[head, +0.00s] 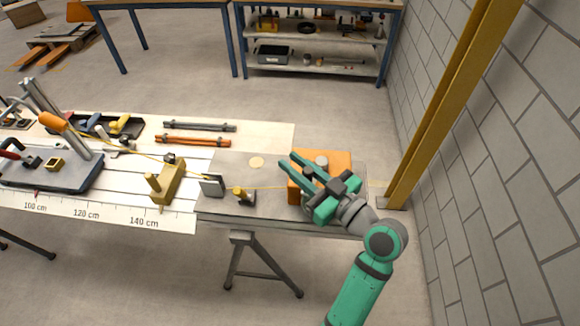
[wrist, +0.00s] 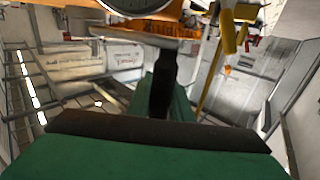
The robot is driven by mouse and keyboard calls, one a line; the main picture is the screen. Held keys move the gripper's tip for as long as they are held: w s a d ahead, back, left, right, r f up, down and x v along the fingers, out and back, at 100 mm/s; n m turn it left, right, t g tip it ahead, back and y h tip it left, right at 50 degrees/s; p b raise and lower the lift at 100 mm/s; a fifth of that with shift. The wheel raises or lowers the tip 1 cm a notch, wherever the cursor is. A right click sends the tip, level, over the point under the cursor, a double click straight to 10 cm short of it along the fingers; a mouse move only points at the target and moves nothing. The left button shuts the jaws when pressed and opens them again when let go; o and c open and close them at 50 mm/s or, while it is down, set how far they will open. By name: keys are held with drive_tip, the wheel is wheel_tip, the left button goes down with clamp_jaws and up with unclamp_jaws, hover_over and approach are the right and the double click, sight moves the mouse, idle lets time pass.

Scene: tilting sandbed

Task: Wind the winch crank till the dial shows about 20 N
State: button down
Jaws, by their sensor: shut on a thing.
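The orange winch (head: 340,160) stands at the right end of the table, with a grey round part on top. My gripper (head: 290,162) reaches over it, its green fingers covering part of the winch. The wrist view shows a dark upright handle (wrist: 162,85) at my green finger, apparently the crank handle, and my gripper is shut on it. The rest of the crank is hidden.
A brass rope guide (head: 243,195) and an upright grey plate (head: 212,185) stand left of the winch. A yellow block (head: 168,184) and the sandbed tray (head: 60,180) lie farther left. A yellow post (head: 440,110) and block wall (head: 500,160) are close on the right.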

drive_tip(key=shift+w+a, duration=0.3)
drive_tip(key=shift+w, duration=0.45)
drive_tip(key=shift+w+r, duration=0.1)
drive_tip(key=shift+w, duration=0.1)
drive_tip(key=shift+w+d, duration=0.15)
drive_tip(key=shift+h, duration=0.3)
drive_tip(key=shift+d, duration=0.1)
drive_tip(key=c, duration=1.6)
unclamp_jaws()
drive_tip(key=shift+w, duration=0.1)
drive_tip(key=shift+s+a, duration=0.2)
drive_tip(key=shift+a, duration=0.05)
drive_tip(key=shift+s+d, duration=0.1)
